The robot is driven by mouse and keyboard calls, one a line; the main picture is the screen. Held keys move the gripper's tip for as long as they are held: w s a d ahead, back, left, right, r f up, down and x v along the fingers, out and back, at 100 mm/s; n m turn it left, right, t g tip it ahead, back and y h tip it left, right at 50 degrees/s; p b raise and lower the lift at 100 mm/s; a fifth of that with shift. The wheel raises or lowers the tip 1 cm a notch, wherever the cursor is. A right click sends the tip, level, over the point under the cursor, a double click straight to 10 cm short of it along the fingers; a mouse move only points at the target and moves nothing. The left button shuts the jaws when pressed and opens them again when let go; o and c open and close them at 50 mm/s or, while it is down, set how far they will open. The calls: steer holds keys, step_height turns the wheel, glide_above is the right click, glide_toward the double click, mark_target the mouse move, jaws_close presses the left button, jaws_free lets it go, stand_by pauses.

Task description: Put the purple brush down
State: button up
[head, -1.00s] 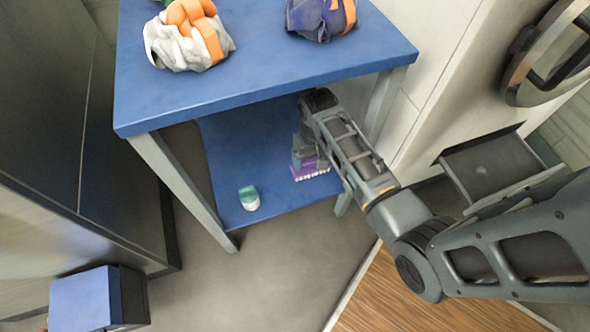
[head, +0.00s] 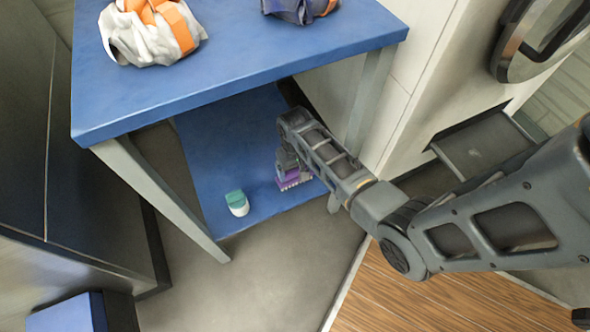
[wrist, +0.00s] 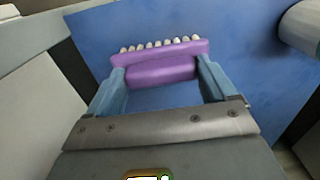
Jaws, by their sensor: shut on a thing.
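The purple brush (head: 291,180) with white bristles is at the lower blue shelf of the table. My gripper (head: 288,168) is shut on it, reaching in under the tabletop. In the wrist view the purple brush (wrist: 160,62) lies across between the two blue-grey fingertips of my gripper (wrist: 160,82), its bristles pointing away from the palm. The blue shelf surface (wrist: 100,35) is behind it. I cannot tell whether the brush touches the shelf.
A white and teal container (head: 237,203) lies on the lower shelf (head: 215,140), left of the brush. The blue tabletop (head: 230,70) overhangs it and carries a white and orange bag (head: 150,35) and a dark blue bag (head: 298,8). Table legs (head: 160,195) flank the shelf.

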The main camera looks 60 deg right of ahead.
mark_target(295, 170)
steer(key=shift+f, duration=0.15)
steer(key=o, duration=0.8)
steer(key=shift+c, duration=0.2)
step_height(295, 170, up, 12)
steer(key=p, duration=0.5)
steer(key=s+a+r+n+t+h, duration=0.1)
steer(key=s+a+n+t+h, duration=0.15)
steer(key=s+a+t, duration=0.65)
steer(key=s+a+r+n+t, duration=0.1)
steer(key=s+a+r+t, duration=0.1)
steer(key=s+r, duration=0.3)
steer(key=s+a+r+n+t+y, duration=0.1)
steer(key=s+a+r, duration=0.3)
steer(key=r, duration=1)
steer(key=s+a+r+n+t+y, duration=0.1)
steer(key=s+a+r+n+t, duration=0.1)
steer(key=r, duration=0.7)
steer(key=s+a+t, duration=0.1)
steer(key=s+a, duration=0.1)
steer(key=s, duration=0.1)
steer(key=shift+s+r, duration=0.2)
steer(key=shift+s, duration=0.1)
